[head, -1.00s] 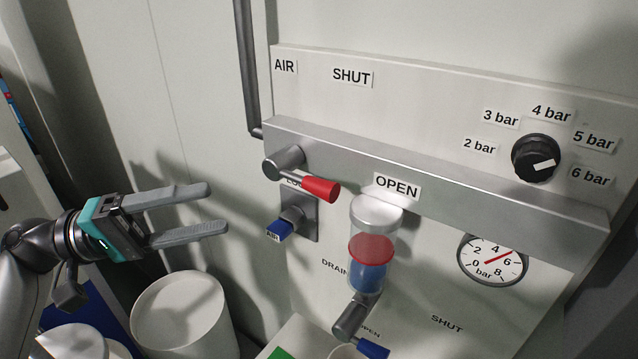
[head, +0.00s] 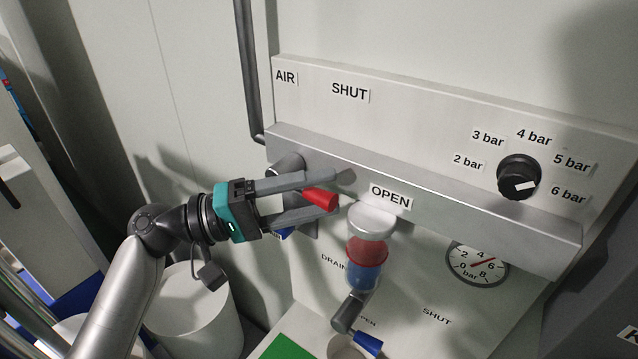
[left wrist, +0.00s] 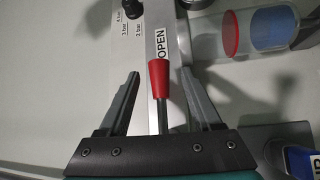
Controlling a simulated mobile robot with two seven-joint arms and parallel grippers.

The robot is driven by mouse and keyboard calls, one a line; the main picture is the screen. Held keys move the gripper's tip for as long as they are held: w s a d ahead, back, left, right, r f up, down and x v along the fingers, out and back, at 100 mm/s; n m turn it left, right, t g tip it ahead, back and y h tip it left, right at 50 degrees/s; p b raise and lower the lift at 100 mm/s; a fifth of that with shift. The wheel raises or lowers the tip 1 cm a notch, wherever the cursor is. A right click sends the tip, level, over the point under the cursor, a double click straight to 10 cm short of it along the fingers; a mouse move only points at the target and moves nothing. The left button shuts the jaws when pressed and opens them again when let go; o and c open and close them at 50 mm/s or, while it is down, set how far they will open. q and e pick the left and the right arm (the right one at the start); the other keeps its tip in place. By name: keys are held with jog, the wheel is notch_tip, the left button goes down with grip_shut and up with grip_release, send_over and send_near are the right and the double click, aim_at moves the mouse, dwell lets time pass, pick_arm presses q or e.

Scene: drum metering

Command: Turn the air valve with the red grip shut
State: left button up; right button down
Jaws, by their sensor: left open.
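The air valve's red grip (head: 320,197) points right and slightly down, toward the OPEN label (head: 390,196). The SHUT label (head: 350,92) is above it on the panel. My left gripper (head: 334,191) is open, with one finger on each side of the red grip. In the left wrist view the red grip (left wrist: 159,79) and its metal lever (left wrist: 162,112) lie between the two spread fingers (left wrist: 158,88), with gaps on both sides. The valve's pivot (head: 290,164) is partly hidden by the gripper. My right gripper is not in view.
A clear bowl with a red disc and blue lower part (head: 368,250) hangs just right of the fingertips. Below it is a blue-gripped drain lever (head: 368,342). A black pressure knob (head: 519,177) and gauge (head: 478,263) are farther right. A white drum (head: 195,310) stands below my arm.

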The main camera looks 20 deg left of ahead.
pick_arm(q)
jog(key=shift+w+d, duration=0.15)
jog(key=shift+d, duration=0.1)
grip_shut()
dwell(0.4)
dwell(0.9)
